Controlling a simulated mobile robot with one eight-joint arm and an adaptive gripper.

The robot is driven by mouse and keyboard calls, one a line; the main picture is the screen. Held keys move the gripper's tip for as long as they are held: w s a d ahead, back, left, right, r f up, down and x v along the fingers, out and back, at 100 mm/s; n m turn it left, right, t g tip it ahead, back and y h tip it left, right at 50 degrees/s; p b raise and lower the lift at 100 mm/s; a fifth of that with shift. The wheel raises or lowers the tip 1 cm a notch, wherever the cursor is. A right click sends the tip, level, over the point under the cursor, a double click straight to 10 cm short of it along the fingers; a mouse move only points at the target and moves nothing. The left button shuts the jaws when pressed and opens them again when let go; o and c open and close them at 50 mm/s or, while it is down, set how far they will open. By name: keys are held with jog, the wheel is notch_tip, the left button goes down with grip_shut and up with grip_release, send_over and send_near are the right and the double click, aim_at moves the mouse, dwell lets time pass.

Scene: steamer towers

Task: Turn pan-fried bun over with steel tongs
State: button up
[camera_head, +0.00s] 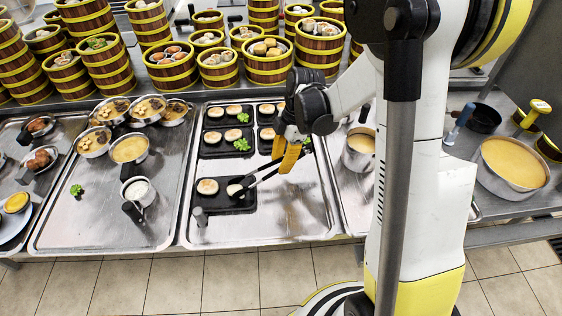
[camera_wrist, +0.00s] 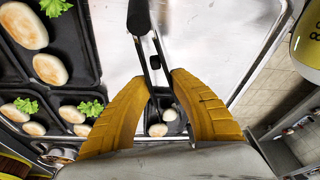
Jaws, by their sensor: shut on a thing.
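My gripper (camera_head: 288,153) has yellow fingers and is shut on dark steel tongs (camera_head: 266,176). In the wrist view the tongs (camera_wrist: 152,55) pass down between my gripper's fingers (camera_wrist: 165,110). In the head view the tongs slope down left to a pale bun (camera_head: 235,189) on the nearest black tray (camera_head: 238,207). Their tips are at this bun; I cannot tell whether they grip it. A second bun (camera_head: 207,186), browned on top, lies left of it on the same tray. Both buns also show small in the wrist view, between the fingers.
Other black trays with buns and lettuce (camera_head: 212,137) stand behind on the metal tray (camera_head: 285,220). A pot (camera_head: 359,150) stands to the right. A white cup (camera_head: 139,190) and bowls stand left. Bamboo steamers (camera_head: 268,62) line the back.

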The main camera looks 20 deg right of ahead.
notch_tip(320, 180, up, 8)
jog(key=p, duration=0.5)
jog(key=shift+f, duration=0.25)
dwell(0.7)
